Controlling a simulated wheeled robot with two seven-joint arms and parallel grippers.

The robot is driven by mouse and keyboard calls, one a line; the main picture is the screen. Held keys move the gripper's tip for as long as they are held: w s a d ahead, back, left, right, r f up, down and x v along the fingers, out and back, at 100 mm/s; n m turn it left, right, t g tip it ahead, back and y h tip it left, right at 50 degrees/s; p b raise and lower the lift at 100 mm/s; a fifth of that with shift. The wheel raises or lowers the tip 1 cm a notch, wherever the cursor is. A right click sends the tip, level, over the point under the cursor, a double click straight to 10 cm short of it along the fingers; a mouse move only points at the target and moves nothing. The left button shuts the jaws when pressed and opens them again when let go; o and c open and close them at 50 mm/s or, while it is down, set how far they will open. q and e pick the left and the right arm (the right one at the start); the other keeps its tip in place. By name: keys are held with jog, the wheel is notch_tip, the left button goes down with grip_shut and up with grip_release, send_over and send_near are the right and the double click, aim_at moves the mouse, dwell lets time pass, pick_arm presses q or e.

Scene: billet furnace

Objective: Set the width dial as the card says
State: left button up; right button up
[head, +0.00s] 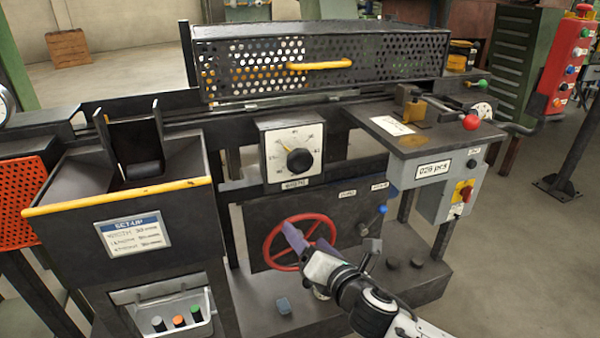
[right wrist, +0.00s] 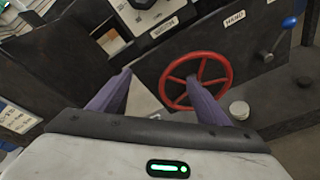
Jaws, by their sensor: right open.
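The width dial (head: 294,140) is a square white plate with a round scale and a black knob (head: 300,160), on the machine's front below the perforated guard. Its pointer appears to aim up and left; the numbers are too small to read surely. In the right wrist view only its lower part (right wrist: 143,14) shows, at the top. The SET-UP card (head: 133,235) is on the left bin's front, with a width line on top; its figures are blurred. My right gripper (head: 308,246) is open and empty, below the dial, its purple fingers in front of the red handwheel. My left gripper is out of view.
The red handwheel (head: 300,241) is close to my right gripper and also shows between and beyond its fingers in the right wrist view (right wrist: 196,80). A blue-knobbed lever (head: 382,209) is to its right. The yellow-edged bin (head: 118,197) juts out at left.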

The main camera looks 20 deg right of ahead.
aim_at(301, 163)
jog(key=w+d+r+n+t+h, duration=0.1)
jog(key=w+d+r+n, duration=0.15)
jog(key=r+n, duration=0.2)
jog(key=w+d+r+n+t, duration=0.1)
jog(key=w+r+n+t, duration=0.15)
jog(key=r, duration=0.35)
jog(key=shift+g, duration=0.35)
jog(key=w, duration=0.3)
jog(key=w+b, duration=0.1)
jog(key=w, duration=0.5)
jog(key=shift+w+a, duration=0.2)
jog(key=shift+a, duration=0.05)
jog(key=shift+w, duration=0.5)
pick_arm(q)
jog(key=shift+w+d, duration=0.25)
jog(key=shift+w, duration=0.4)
pick_arm(e)
jog(key=shift+w, duration=0.1)
jog(key=c, duration=1.1)
jog(key=shift+o, duration=0.2)
